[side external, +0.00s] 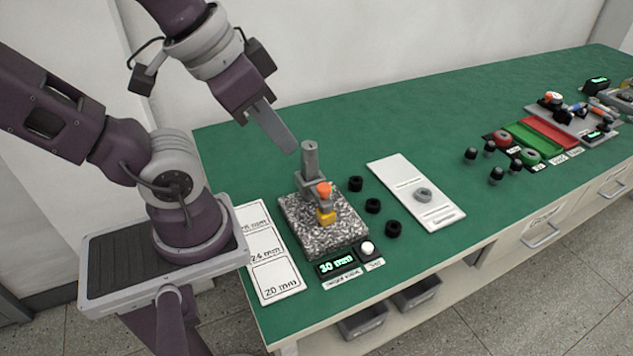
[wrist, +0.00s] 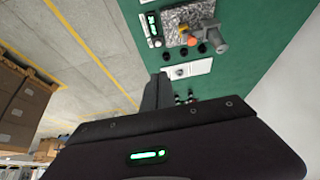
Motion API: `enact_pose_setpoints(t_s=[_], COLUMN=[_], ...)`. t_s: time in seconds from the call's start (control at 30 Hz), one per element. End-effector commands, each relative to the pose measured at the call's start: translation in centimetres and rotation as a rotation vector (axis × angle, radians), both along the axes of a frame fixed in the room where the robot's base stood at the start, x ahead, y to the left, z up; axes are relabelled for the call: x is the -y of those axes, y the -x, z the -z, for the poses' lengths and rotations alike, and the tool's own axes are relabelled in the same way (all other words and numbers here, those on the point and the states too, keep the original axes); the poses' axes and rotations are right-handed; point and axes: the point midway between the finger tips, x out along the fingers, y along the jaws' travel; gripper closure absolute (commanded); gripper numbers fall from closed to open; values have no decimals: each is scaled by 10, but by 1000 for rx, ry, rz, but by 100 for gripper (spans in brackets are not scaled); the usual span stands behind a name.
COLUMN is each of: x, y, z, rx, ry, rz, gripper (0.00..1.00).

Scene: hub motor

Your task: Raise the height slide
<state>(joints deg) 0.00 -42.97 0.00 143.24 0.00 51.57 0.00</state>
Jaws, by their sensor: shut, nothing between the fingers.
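The height gauge stands on a speckled grey stone base (side external: 335,232), with a grey upright column (side external: 310,158). An orange knob (side external: 323,188) and a yellow block (side external: 326,216) sit at its front; which part is the height slide I cannot tell for certain. A display (side external: 336,264) in front of the base reads about 30 mm. My gripper (side external: 290,147) is shut and empty, above and just left of the column top, apart from it. In the wrist view the stone base (wrist: 178,22) and orange knob (wrist: 184,28) show beyond my gripper (wrist: 163,77).
Several black rings (side external: 373,206) lie right of the base. A white tray (side external: 390,170) holds a grey ring (side external: 423,195). A white card (side external: 265,250) with mm labels lies left. Red and green trays (side external: 550,133) and other items stand at the far right.

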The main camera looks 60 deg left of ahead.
Motion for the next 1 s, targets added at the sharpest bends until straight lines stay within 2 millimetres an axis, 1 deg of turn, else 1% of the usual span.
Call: enact_pose_setpoints(t_s=[0.17, 0.23, 0.3, 0.37, 0.4, 0.43, 0.47, 0.5, 0.57, 0.6, 0.67, 0.7, 0.8, 0.9, 1.0], x=[0, -1, -4, -11, -17, -22, -28, -35, -46, -53, -63, -69, -80, -85, -88], y=[0, -1, -10, -25, -39, -50, -62, -77, -98, -110, -125, -132, -143, -146, -144], z=[0, 0, 1, 5, 10, 15, 22, 33, 53, 68, 92, 107, 137, 153, 165], rx=[0, -7, -50, -126, -191, -246, -301, -375, -483, -551, -642, -694, -787, -831, -843], ry=[0, -5, -36, -87, -128, -160, -192, -229, -273, -296, -321, -331, -345, -348, -347], rz=[0, 4, 29, 77, 124, 165, 210, 273, 369, 432, 521, 575, 675, 726, 737], gripper=[100, 86, 72, 61, 53, 51, 51, 51, 51, 51, 51, 51, 51, 51, 51])
